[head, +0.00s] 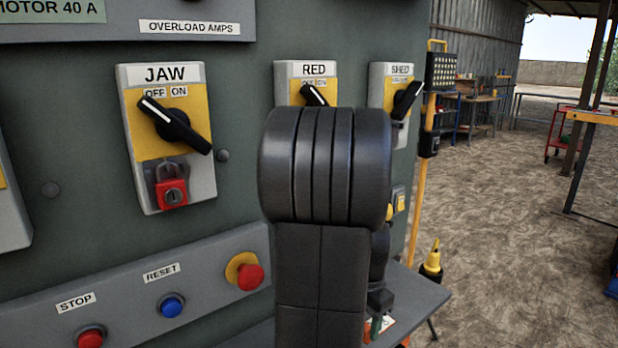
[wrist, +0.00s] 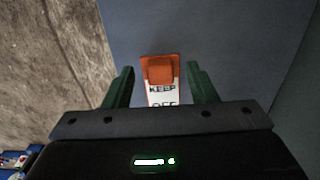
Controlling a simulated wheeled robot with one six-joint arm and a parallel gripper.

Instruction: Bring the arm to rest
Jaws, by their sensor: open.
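My arm stands upright in the middle of the head view, close to the camera. My gripper is mostly hidden behind it there; a green finger shows low at the shelf. In the wrist view my gripper (wrist: 160,88) is open, its two green fingers apart. An orange and white tag (wrist: 160,72) reading "KEEP OFF" shows between the fingertips, on a grey surface. The fingers do not appear to touch it. Part of an orange and white piece (head: 386,327) also shows on the grey shelf (head: 425,297) in the head view.
The grey-green panel carries the JAW switch (head: 172,124), turned to OFF with a red padlock (head: 172,192) below it, and the RED (head: 315,95) and SHED (head: 407,97) switches. Red and blue buttons (head: 172,305) sit lower left. Open dirt ground (head: 510,230) lies to the right.

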